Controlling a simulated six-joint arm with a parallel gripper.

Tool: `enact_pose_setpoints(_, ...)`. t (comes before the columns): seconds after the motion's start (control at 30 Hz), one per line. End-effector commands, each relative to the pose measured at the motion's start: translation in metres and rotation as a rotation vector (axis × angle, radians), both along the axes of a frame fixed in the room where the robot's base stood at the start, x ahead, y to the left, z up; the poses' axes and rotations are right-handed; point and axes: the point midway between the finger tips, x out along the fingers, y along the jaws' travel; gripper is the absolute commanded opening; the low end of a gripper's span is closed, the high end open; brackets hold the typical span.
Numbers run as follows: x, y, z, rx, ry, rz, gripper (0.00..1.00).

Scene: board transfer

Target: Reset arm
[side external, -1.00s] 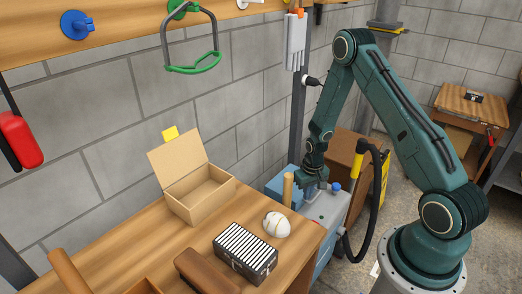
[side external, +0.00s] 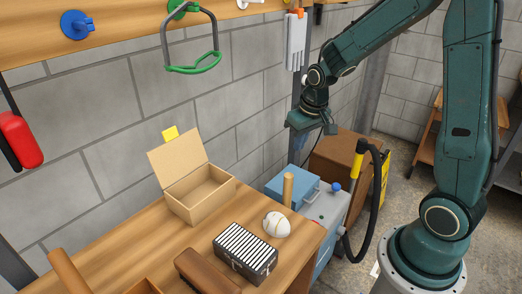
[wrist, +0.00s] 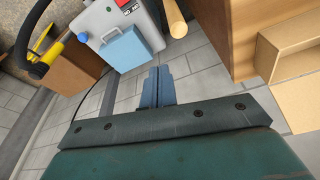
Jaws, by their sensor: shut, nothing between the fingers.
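My gripper (wrist: 158,86) shows in the wrist view as two blue-grey fingers pressed together, with nothing between them. In the side external view my gripper (side external: 300,142) hangs in the air in front of the block wall, above and behind the grey cart (side external: 325,208). It is clear of the workbench and touches nothing that I can see. My green arm is raised, with its upper link out of the top of the side view.
The workbench (side external: 110,243) holds an open cardboard box (side external: 202,193), a white ball (side external: 276,224) and a black-and-white striped block (side external: 246,252). A blue box (side external: 291,187) sits on the cart, near an upright wooden handle (side external: 288,188).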

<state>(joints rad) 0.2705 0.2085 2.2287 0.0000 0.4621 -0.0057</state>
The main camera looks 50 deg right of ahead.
Motion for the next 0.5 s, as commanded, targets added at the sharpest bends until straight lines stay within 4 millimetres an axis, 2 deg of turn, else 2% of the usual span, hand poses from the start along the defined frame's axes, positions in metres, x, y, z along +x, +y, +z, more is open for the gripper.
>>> enact_pose_setpoints(0.03,-0.004,0.006,0.013,-0.004,-0.015,0.012,0.00)
enact_pose_setpoints(0.2,-0.021,0.023,0.044,-0.012,-0.047,0.047,0.00)
enact_pose_setpoints(0.5,-0.060,0.052,0.091,-0.022,-0.105,0.108,0.00)
